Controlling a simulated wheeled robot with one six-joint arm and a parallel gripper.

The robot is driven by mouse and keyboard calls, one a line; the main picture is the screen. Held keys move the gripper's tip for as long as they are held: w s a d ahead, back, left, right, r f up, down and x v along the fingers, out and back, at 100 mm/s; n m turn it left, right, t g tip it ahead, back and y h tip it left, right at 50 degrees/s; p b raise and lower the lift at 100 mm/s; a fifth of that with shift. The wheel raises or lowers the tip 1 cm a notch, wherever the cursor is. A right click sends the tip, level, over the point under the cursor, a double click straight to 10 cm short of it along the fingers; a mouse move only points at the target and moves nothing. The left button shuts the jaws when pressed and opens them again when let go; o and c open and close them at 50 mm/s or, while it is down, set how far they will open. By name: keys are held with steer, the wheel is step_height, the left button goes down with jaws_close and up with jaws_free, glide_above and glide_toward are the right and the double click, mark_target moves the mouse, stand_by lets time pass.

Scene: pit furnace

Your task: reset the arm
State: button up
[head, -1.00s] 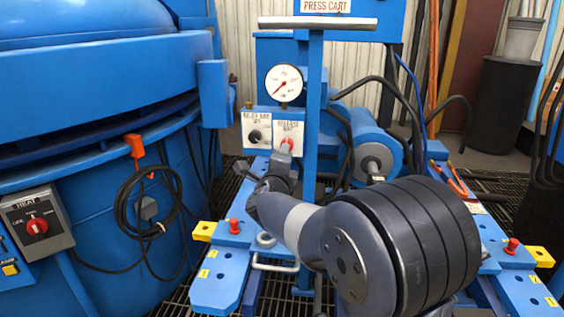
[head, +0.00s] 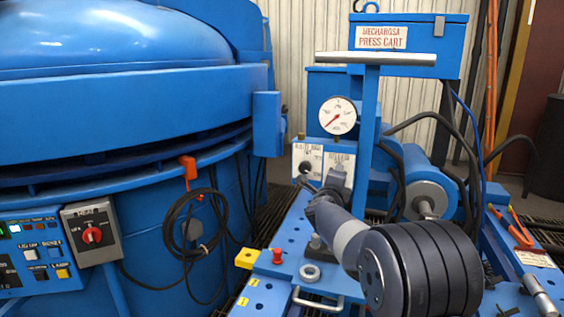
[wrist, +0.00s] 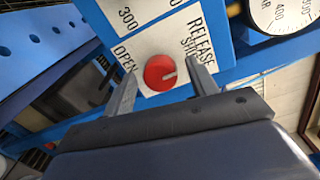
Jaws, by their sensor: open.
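My gripper (wrist: 160,82) is open in the wrist view, with one finger on each side of a round red knob (wrist: 159,72). I cannot tell whether the fingers touch it. The knob sits on a white plate (wrist: 186,40) marked RELEASE, with OPEN at its left and SHUT at its right. Its pale pointer mark lies on the right side. In the head view my gripper (head: 333,186) is in front of the release plate (head: 340,161) and hides the knob. My dark arm reaches there from the lower right.
The blue press cart carries a pressure gauge (head: 338,116), a tall T-shaped handle (head: 375,58) and a blue cylinder (head: 428,187). Hoses loop behind it. A large blue furnace (head: 130,120) fills the left, with a control box (head: 92,232) and coiled cable (head: 192,240).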

steer(key=shift+w+d, duration=0.2)
steer(key=shift+w, duration=0.4)
